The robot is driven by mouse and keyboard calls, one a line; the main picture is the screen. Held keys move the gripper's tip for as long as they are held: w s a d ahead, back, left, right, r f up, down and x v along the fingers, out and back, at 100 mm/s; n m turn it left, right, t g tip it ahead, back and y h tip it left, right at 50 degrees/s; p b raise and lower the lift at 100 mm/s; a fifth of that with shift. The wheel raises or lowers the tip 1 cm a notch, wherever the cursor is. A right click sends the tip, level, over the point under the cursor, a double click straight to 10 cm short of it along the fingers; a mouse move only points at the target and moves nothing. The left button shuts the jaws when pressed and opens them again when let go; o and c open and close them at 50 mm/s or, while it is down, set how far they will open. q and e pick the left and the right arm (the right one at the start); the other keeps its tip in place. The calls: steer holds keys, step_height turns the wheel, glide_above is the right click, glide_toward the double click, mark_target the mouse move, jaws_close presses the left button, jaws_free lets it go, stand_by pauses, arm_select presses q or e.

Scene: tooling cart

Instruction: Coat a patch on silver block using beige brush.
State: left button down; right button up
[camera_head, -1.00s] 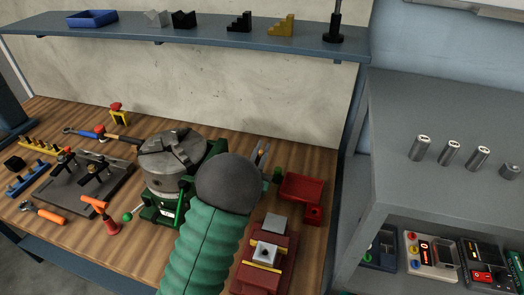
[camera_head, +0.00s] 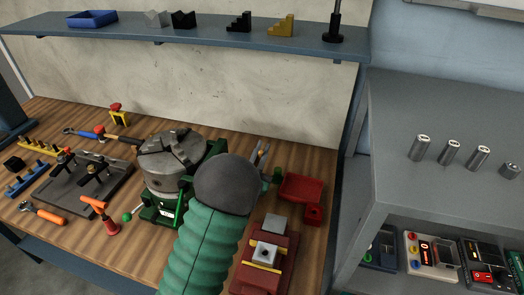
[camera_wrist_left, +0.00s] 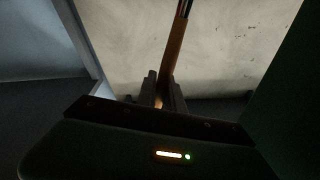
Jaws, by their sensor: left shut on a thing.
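A silver block (camera_head: 265,252) with a small dark spot on top sits between yellow strips on a dark red vise (camera_head: 283,271) at the lower middle of the head view. My left gripper (camera_head: 262,154) is beyond my grey wrist, above and behind the vise, well apart from the block. In the left wrist view my left gripper (camera_wrist_left: 163,92) is shut on the brown-beige handle of the brush (camera_wrist_left: 174,52), which points upward and leaves the frame. Its bristles cannot be made out. My right gripper is out of view.
A green-based chuck (camera_head: 173,160) stands left of my arm. A red tray (camera_head: 302,186) lies right of the gripper. A dark clamp plate (camera_head: 83,190) and tools fill the left of the wooden bench. A grey cart (camera_head: 440,115) with metal cylinders stands at right.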

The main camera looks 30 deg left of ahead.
arm_select(q)
step_height(320, 180, up, 7)
steer(key=p, duration=0.4)
steer(key=shift+f, duration=0.1)
stand_by(0.3)
stand_by(0.4)
